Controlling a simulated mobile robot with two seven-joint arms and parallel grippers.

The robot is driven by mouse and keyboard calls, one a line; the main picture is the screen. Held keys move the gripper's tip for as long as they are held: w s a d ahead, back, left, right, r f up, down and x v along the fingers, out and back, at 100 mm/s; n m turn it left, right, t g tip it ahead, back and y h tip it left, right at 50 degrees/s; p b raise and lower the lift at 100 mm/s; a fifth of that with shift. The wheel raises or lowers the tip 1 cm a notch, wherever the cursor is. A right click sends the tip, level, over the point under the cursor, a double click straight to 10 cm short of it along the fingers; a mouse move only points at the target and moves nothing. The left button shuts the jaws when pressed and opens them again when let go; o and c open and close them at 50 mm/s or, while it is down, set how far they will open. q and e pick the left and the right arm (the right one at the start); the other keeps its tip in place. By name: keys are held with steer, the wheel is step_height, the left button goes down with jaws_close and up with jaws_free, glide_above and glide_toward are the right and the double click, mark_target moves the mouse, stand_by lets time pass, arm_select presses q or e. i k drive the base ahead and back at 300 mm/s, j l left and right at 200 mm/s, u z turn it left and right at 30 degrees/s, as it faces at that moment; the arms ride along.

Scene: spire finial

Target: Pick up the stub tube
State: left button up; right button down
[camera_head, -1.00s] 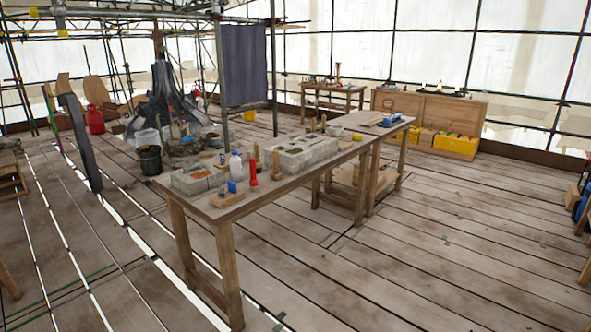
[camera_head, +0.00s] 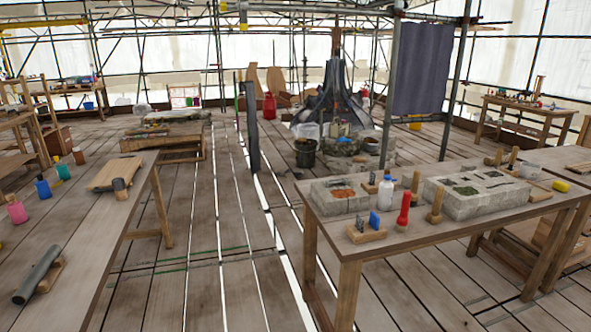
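A dark grey tube (camera_head: 36,273) lies at a slant on a small wooden block on the left bench, near the lower left of the head view. I cannot tell for sure which one is the stub tube; the grey tube looks most like a tube. Neither of my grippers is in view.
The left bench (camera_head: 112,245) also holds several coloured bottles and a wooden board (camera_head: 107,172). The right bench (camera_head: 400,240) carries stone blocks, a white bottle (camera_head: 385,190) and a red bottle (camera_head: 404,211). Open plank floor (camera_head: 215,270) lies between the benches.

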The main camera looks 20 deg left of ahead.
mark_target(21, 297)
steer(key=i+j+u, duration=0.1)
steer(key=i+u, duration=0.5)
steer(key=u, duration=0.15)
steer(key=i+u, duration=0.65)
steer(key=u, duration=0.15)
steer(key=i+u, duration=0.2)
steer(key=u, duration=0.2)
steer(key=i+l+u, duration=0.15)
steer(key=u, duration=0.2)
steer(key=i+l+u, duration=0.1)
steer(key=i+u, duration=0.25)
steer(key=i+l+u, duration=0.15)
steer(key=u, duration=0.2)
steer(key=i+l+u, duration=0.2)
steer(key=u, duration=0.15)
steer(key=i+l+u, duration=0.25)
steer(key=l, duration=0.2)
